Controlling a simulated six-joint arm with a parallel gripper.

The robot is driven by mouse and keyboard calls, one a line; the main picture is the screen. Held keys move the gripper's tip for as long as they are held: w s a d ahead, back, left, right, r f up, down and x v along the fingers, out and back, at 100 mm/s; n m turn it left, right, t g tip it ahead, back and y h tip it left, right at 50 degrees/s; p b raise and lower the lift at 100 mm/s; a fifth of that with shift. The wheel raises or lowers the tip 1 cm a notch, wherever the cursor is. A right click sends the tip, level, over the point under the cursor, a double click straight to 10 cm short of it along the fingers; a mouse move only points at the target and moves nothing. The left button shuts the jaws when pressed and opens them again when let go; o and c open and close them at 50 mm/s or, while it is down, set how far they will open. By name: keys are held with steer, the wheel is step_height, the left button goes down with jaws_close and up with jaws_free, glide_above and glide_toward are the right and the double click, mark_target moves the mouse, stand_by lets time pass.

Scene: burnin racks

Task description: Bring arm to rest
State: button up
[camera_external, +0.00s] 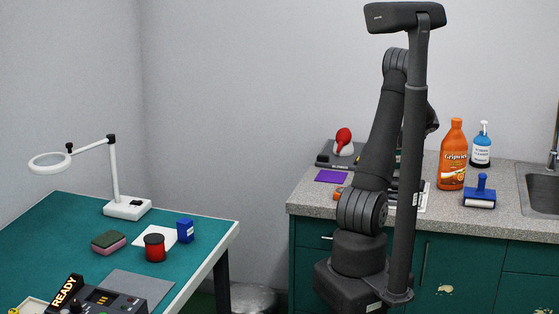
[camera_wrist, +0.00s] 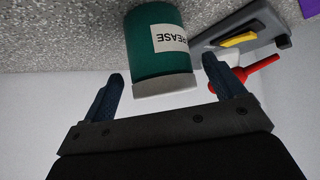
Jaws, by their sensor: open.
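My arm stands folded upright in front of the grey counter in the external view, where a post and my own links hide most of my gripper. In the wrist view my gripper (camera_wrist: 162,68) is open, with its two dark blue fingers spread wide. A green can (camera_wrist: 151,30) with a white lid and a label ending in "EASE" shows upside down on the counter, beyond and between the fingertips. I see no contact between the can and the fingers. The can is hidden behind my arm in the external view.
A sink (camera_external: 541,190) is right. The green table (camera_external: 70,220) with a lamp (camera_external: 113,175) is left.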

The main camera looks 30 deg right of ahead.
steer(key=v, duration=0.9)
steer(key=x, duration=1.1)
steer(key=shift+w+a+f, duration=0.1)
steer(key=shift+f, duration=0.1)
steer(key=shift+w+f, duration=0.1)
steer(key=shift+w, duration=0.2)
step_height(320, 180, up, 15)
steer(key=w+a+n+y, duration=0.2)
steer(key=w+a, duration=0.6)
steer(key=a, duration=0.4)
steer(key=w+a+n+y, duration=0.1)
steer(key=w+a+n, duration=0.1)
steer(key=w+a, duration=0.8)
steer(key=w+a+n+g+y, duration=0.1)
steer(key=a, duration=1.4)
steer(key=w+a+n+g+y, duration=0.1)
steer(key=w+a+n, duration=0.1)
steer(key=a, duration=1.3)
steer(key=shift+a+f+n, duration=0.25)
steer(key=shift+a+n, duration=0.05)
